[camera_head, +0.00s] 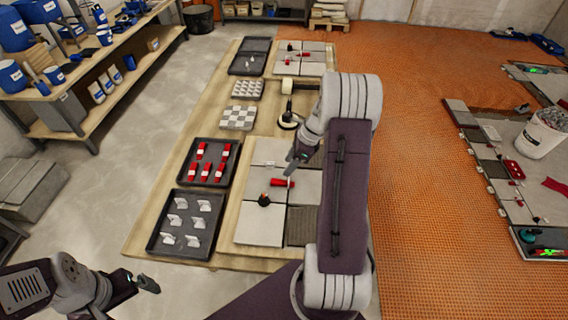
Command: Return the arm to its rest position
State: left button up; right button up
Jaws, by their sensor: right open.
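My right arm reaches forward over the wooden table (142,232). Its gripper (289,168) is open above the light tiles, close to a red piece (281,183) lying at a tile joint; I cannot tell whether they touch. A small dark round-based piece (264,200) stands on the near tiles (258,225). My left gripper (147,283) is low at the left, off the table's near corner, and too small to read as open or shut. Part of the tiles is hidden behind my right arm.
A black tray of red pieces (191,158) and a black tray of white clips (151,243) lie left of the tiles. A suction cup tool (290,120) stands farther back. Shelves (107,122) line the left. A bucket (540,137) stands at the right.

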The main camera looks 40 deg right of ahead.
jog(key=w+a+r+n, duration=0.2)
jog(key=a+r+n, duration=0.25)
jog(key=a, duration=0.75)
jog(key=s+a+n+g+h, duration=0.1)
jog(key=s+a+n, duration=0.6)
jog(key=s+a, duration=0.1)
jog(key=s+d+f+n+h, duration=0.1)
jog(key=s+f+n+h, duration=0.1)
jog(key=s+n, duration=0.6)
jog(key=n, duration=0.6)
jog(key=shift+d+f+g, duration=0.25)
jog(key=shift+f+g, duration=0.05)
jog(key=shift+f, duration=0.05)
jog(key=shift+d, duration=0.1)
